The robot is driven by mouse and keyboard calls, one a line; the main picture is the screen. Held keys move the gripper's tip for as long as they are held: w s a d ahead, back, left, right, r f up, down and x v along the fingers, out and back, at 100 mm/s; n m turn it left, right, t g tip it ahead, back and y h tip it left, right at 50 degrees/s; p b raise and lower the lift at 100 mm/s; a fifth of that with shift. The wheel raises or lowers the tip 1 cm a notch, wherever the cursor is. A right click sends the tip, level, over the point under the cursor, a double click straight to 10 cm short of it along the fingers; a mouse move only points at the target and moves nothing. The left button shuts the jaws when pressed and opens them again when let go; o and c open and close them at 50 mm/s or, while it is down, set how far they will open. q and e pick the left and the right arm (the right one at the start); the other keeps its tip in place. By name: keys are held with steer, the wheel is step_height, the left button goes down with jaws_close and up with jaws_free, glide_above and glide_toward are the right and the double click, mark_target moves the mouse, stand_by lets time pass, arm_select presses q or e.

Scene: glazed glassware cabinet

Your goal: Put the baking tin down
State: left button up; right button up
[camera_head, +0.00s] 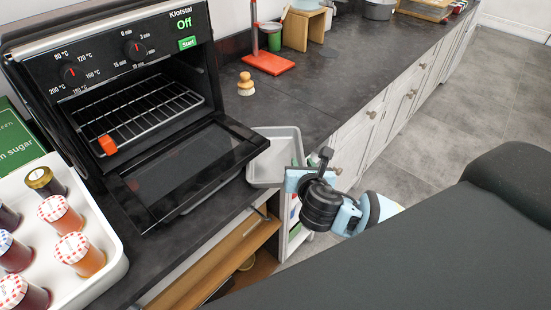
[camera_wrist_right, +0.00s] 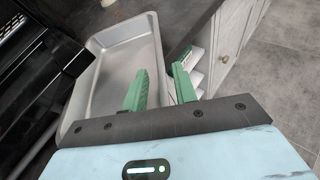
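The baking tin (camera_head: 277,150) is a grey metal rectangular tin. It lies on the dark worktop at the front edge, beside the open oven door, which hides part of it in the head view. It also shows in the right wrist view (camera_wrist_right: 118,68), open side up. My right gripper (camera_head: 303,170) is at the tin's near right side. In the right wrist view its green fingers (camera_wrist_right: 160,80) are apart, one over the tin's inside and the other outside its wall, with a gap between them. My left gripper is not in view.
The oven (camera_head: 125,75) stands at the left with its door (camera_head: 185,170) folded down over the worktop. A white tray (camera_head: 118,262) of several jars is at the lower left. The worktop (camera_head: 310,105) beyond the tin is clear.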

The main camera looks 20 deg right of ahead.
steer(key=shift+w+d+f, duration=0.1)
steer(key=shift+w, duration=0.2)
jaws_close()
steer(key=shift+d, duration=0.1)
stand_by(0.4)
